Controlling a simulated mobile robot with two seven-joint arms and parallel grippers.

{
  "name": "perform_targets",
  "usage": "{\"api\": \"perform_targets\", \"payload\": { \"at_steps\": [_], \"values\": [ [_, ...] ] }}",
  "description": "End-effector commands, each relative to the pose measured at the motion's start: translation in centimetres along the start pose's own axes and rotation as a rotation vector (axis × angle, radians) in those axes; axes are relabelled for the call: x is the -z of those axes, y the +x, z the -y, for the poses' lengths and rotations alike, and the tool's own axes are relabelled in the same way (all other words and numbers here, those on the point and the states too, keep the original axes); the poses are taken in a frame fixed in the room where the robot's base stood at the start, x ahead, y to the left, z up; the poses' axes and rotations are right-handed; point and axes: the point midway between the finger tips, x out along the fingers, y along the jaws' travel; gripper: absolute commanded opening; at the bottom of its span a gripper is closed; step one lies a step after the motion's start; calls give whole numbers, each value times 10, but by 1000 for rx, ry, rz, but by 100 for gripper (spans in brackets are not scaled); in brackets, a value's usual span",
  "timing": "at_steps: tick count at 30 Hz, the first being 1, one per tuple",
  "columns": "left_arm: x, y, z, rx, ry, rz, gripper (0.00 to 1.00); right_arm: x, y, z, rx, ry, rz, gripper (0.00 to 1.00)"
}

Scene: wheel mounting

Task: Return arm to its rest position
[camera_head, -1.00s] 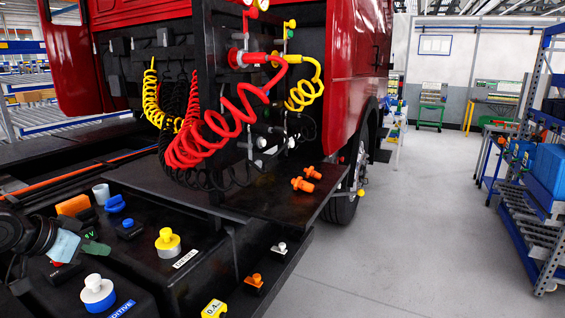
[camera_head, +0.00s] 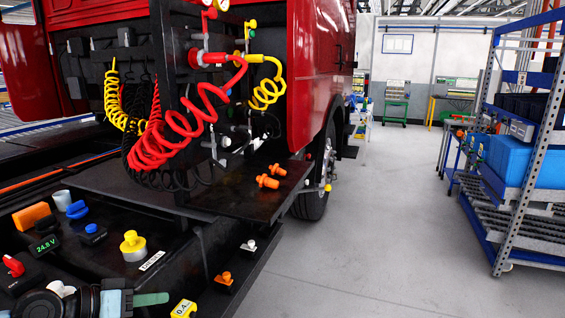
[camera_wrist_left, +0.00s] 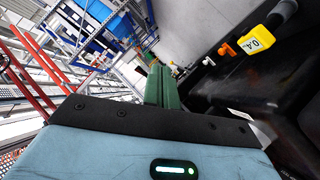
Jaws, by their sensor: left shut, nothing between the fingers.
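My left gripper (camera_head: 150,299) is low at the left of the head view, beside the truck's black side deck. Its green fingers are together and hold nothing. In the left wrist view the shut green fingers (camera_wrist_left: 162,86) point toward the shelving and the floor, with the dark truck part on the right. My left arm comes in from the bottom left corner. My right gripper is not in view.
A yellow-topped cap (camera_head: 133,246), a red knob (camera_head: 14,265) and a display box (camera_head: 46,246) sit on the black deck near my gripper. Red coiled hoses (camera_head: 168,140) hang behind. A blue rack (camera_head: 518,200) stands right. The floor (camera_head: 370,230) between is clear.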

Motion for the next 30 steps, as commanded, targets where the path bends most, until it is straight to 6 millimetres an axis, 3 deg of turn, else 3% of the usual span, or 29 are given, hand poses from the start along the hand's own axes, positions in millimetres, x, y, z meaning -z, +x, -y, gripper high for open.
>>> {"api": "perform_targets", "payload": {
  "at_steps": [1,6,18,19,26,30],
  "values": [
    [-6,16,-16,-60,-39,-20,0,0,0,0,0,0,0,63],
    [-16,54,-60,-214,-140,-72,0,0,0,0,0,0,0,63],
    [-19,98,-136,-442,-290,-147,0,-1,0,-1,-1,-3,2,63],
    [-21,100,-136,-443,-294,-149,0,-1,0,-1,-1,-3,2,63],
    [-74,104,-80,-236,-193,-151,0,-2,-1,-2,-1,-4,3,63],
    [-114,102,-44,-98,-110,-138,0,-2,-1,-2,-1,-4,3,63]
  ]
}}
